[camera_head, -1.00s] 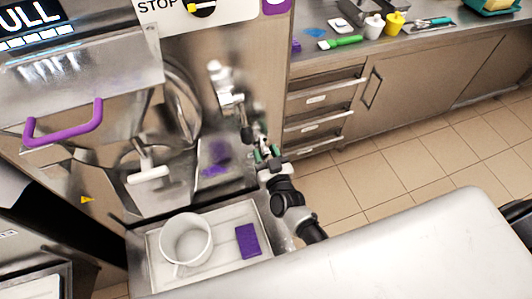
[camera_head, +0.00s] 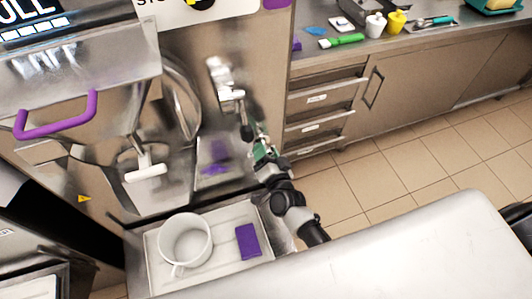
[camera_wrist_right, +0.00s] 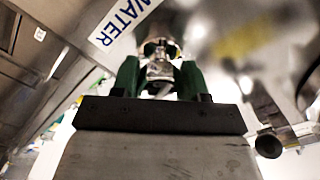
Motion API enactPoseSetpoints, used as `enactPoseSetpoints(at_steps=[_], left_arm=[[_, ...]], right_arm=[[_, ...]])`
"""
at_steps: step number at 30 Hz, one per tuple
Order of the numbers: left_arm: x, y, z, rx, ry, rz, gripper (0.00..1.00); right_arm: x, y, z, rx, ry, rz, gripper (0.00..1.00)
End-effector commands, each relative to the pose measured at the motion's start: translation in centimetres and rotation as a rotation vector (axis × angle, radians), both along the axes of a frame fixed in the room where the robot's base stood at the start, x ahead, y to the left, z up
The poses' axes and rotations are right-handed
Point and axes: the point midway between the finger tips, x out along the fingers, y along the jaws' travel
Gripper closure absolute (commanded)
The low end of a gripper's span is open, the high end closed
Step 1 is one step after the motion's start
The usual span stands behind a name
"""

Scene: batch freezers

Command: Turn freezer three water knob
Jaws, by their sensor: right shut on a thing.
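The freezer (camera_head: 230,30) is a steel machine with a purple handle. A metal tap fitting (camera_head: 226,85) sticks out of its right side, with a dark end beside my gripper. In the wrist view a metallic knob (camera_wrist_right: 160,68) sits between my green fingers, under a white label reading WATER (camera_wrist_right: 122,18). My right gripper (camera_head: 260,143) is shut on this knob, and it also shows in the wrist view (camera_wrist_right: 160,80). The fingers hide part of the knob, so its turn angle is unclear. My left gripper is not in view.
A steel tray (camera_head: 205,268) below the freezer outlet holds a white pitcher (camera_head: 185,240) and a purple block (camera_head: 248,241). A counter with drawers (camera_head: 318,98) stands at the right, with several small items on top. The tiled floor (camera_head: 400,165) between is clear.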

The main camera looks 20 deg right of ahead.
Motion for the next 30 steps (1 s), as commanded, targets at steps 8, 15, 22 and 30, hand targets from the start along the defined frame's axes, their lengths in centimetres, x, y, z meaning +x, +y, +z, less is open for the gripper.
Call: enactPoseSetpoints(at_steps=[8, 15, 22, 30], left_arm=[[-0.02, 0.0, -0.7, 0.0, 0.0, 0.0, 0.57], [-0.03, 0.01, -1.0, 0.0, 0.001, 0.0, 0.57], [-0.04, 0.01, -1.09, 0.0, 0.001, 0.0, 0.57], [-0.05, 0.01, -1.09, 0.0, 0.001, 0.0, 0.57]], right_arm=[[-0.02, 0.01, -0.06, 0.209, 0.007, 0.0, 0.8], [-0.03, 0.02, -0.05, 0.318, 0.012, 0.0, 0.8], [-0.03, 0.02, -0.02, 0.363, 0.014, 0.0, 0.8], [-0.03, 0.03, -0.01, 0.371, 0.015, -0.001, 0.79]])
